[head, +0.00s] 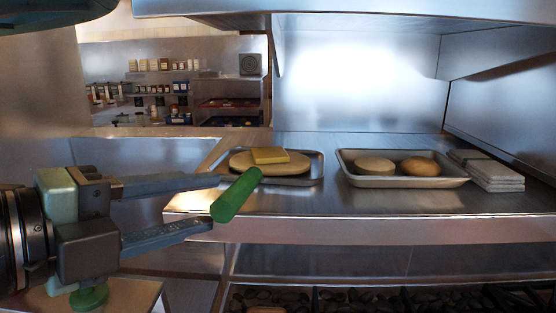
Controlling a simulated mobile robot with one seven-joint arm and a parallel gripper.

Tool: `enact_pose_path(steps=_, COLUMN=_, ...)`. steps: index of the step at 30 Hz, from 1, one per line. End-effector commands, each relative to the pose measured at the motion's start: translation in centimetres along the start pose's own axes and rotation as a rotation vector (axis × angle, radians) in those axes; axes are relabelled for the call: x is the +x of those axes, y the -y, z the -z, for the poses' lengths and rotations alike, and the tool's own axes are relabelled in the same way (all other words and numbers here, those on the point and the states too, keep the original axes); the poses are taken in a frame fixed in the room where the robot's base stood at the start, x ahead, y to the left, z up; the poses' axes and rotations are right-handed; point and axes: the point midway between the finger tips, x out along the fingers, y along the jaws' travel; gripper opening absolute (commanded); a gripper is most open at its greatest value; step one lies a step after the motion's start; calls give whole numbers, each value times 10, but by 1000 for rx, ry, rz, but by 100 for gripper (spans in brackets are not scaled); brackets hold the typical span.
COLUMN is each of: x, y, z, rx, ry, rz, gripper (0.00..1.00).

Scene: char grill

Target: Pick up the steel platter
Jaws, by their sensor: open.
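Two shallow metal trays sit on the steel counter; I cannot tell for sure which is the steel platter. The left tray (316,170) is darker grey and bears a flat round bread (240,163) with a yellow square slice (269,155) on top. The right tray (402,182) is paler and holds two round buns. My gripper (216,203) comes in from the left, open, its fingers pointing right, in front of the counter's left end.
A stack of pale flat pieces (492,172) lies right of the right tray. The counter (330,212) is bare in front of the trays. A metal hood overhangs above. Dark lumps (360,300) lie below the counter. Shelves with jars (165,88) stand far back left.

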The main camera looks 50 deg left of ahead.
Motion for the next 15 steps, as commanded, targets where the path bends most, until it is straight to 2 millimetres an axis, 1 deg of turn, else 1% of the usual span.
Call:
enact_pose_path(steps=1, x=10, y=3, z=1, rx=-6, ry=-6, rz=-2, gripper=46)
enact_pose_path(steps=3, x=24, y=3, z=1, rx=-6, ry=-6, rz=-2, gripper=46)
enact_pose_path(steps=6, x=39, y=3, z=0, rx=-5, ry=-4, rz=1, gripper=46)
enact_pose_path(steps=9, x=49, y=2, z=0, rx=-4, ry=-2, rz=1, gripper=46)
enact_pose_path(steps=11, x=52, y=2, z=0, rx=-3, ry=0, rz=1, gripper=46)
enact_pose_path(steps=15, x=62, y=6, z=-1, rx=-6, ry=-1, rz=1, gripper=46)
